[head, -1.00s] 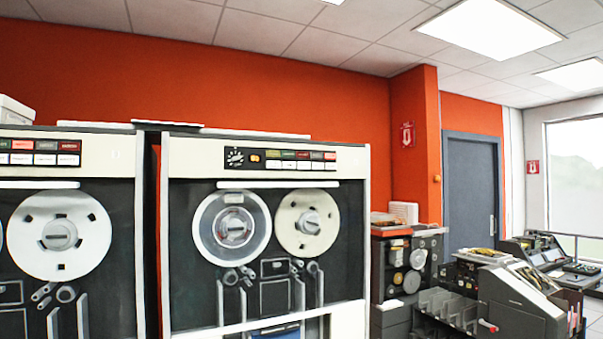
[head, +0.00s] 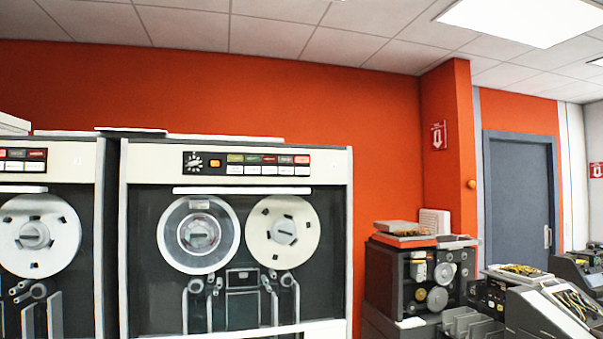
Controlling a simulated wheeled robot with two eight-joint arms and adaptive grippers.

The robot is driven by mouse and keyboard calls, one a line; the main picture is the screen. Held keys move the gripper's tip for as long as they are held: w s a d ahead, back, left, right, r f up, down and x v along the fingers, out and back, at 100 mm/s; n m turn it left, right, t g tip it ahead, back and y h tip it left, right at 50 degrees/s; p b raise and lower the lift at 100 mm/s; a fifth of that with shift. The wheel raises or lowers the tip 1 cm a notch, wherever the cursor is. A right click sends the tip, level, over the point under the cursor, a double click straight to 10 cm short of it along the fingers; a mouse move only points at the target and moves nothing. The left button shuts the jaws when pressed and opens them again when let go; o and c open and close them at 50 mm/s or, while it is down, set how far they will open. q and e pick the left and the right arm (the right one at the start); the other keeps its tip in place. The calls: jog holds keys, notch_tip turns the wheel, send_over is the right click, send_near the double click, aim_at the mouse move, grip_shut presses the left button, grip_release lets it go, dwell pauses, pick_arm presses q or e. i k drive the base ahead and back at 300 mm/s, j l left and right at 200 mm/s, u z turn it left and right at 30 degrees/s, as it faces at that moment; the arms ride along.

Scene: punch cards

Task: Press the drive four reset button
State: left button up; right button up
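A tape drive (head: 338,220) with two reels stands left of centre in the head view, and its top panel faces me. A row of small buttons (head: 268,164) sits on that panel: coloured ones above, white ones below, beside a round dial (head: 194,162) and an orange button (head: 215,163). The labels are too small to read, so I cannot tell which button is reset or which drive is number four. Neither of my grippers is in view.
Another tape drive (head: 85,153) stands close on the left, cut off by the frame. A dark card machine (head: 390,280) and a grey machine (head: 545,310) stand to the right. A grey door (head: 518,200) is behind them.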

aim_at(298, 171)
jog(key=i+j, duration=0.15)
jog(key=j, duration=0.2)
jog(key=i+j, duration=0.15)
jog(key=j, duration=0.15)
jog(key=i+j+z, duration=0.1)
jog(key=j, duration=0.25)
jog(key=i+j, duration=0.25)
jog(key=i+j+z, duration=0.1)
jog(key=j, duration=0.3)
jog(key=i+j, duration=0.15)
jog(key=j, duration=0.2)
jog(key=i+j, duration=0.15)
jog(key=j, duration=0.2)
jog(key=z, duration=0.05)
